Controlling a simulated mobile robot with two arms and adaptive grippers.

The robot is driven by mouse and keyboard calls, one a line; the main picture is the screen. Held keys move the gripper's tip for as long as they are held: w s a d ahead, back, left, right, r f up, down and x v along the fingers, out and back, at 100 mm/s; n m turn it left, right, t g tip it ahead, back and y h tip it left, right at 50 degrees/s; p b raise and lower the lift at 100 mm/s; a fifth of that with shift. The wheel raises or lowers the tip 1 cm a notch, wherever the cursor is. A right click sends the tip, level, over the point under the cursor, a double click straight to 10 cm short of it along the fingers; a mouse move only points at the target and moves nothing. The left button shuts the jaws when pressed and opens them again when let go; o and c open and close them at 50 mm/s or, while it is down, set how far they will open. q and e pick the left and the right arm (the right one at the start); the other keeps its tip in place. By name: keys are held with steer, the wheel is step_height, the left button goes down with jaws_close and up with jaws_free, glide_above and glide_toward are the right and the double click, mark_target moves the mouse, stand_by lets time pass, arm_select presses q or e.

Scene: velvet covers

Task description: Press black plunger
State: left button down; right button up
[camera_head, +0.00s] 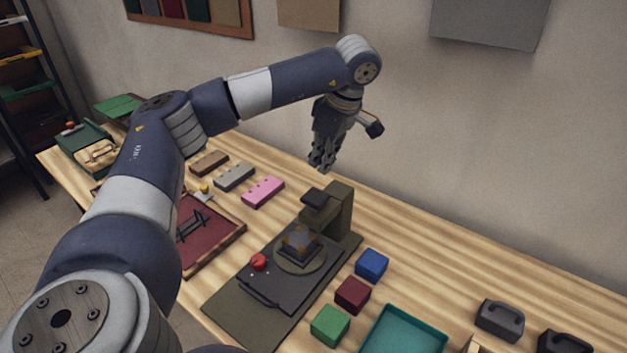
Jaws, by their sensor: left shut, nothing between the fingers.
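A press with an olive upright (341,205) stands on a dark base plate on the wooden table. The black plunger (313,196) juts out from the top of the upright as a dark block. Below it, a dark block with brownish patches (300,242) sits on a round olive disc. My left gripper (321,167) points down, shut and empty, in the air above and behind the plunger. It does not appear to touch it. My right gripper is not in view.
A red knob (259,262) and a black handle (259,294) are at the press's front. Blue (372,263), dark red (352,294) and green (330,325) cubes lie right of it, near a teal tray (438,337). A pink block (263,191) lies left. The wall is behind.

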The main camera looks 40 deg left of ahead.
arm_select(q)
steer(key=v, duration=0.3)
steer(key=shift+a, duration=0.1)
stand_by(0.5)
stand_by(0.3)
